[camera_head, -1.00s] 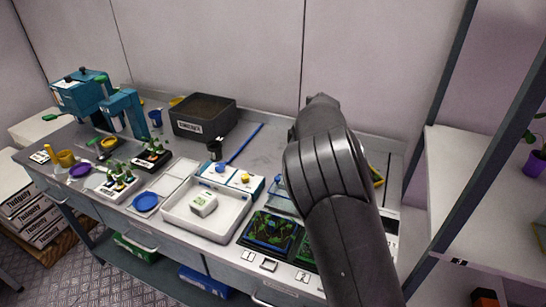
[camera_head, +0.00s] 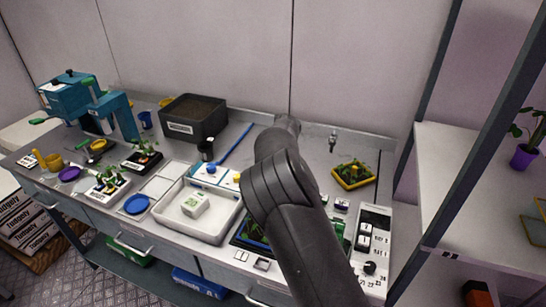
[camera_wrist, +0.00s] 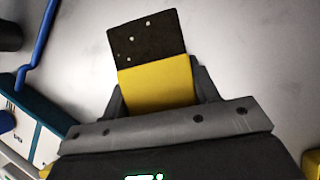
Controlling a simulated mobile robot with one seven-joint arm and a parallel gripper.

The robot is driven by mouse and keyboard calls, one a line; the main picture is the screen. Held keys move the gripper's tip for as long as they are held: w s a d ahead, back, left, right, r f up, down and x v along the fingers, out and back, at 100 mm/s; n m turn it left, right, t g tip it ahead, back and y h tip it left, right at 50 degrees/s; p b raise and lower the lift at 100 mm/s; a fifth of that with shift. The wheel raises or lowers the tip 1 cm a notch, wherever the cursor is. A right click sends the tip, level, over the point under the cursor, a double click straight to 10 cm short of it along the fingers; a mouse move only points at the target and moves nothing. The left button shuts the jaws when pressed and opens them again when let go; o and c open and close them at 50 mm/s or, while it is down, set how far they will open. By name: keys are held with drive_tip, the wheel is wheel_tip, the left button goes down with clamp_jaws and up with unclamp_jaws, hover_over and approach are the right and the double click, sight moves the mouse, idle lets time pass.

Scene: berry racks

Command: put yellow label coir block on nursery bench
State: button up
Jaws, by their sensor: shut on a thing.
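The coir block (camera_wrist: 147,40) is in the wrist view, dark with pale specks at its far end and a broad yellow label across its near part. My gripper (camera_wrist: 158,88) is shut on the block at the yellow part, one finger on each side. The grey nursery bench (camera_head: 250,150) runs along the wall in the head view, and its bare top (camera_wrist: 250,65) lies behind the block in the wrist view. Whether the block touches the bench I cannot tell. My arm hides the gripper and block in the head view.
A blue rod (camera_head: 236,143) lies left of my arm, beside a dark soil box (camera_head: 195,120). A white tray (camera_head: 168,215) stands in front. A yellow-rimmed planter (camera_head: 353,176) and a control panel (camera_head: 372,235) are at right. A shelf post (camera_head: 432,110) stands beyond.

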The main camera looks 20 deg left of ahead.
drive_tip(key=shift+f, duration=0.15)
drive_tip(key=shift+f, duration=0.55)
drive_tip(key=o, duration=1)
drive_tip(key=shift+s+d+f, duration=0.1)
drive_tip(key=shift+s+f, duration=0.05)
drive_tip(key=shift+o, duration=1.1)
drive_tip(key=shift+d, duration=0.1)
drive_tip(key=v, duration=1.3)
drive_tip(key=shift+w+a+r, duration=0.35)
drive_tip(key=shift+r, duration=0.05)
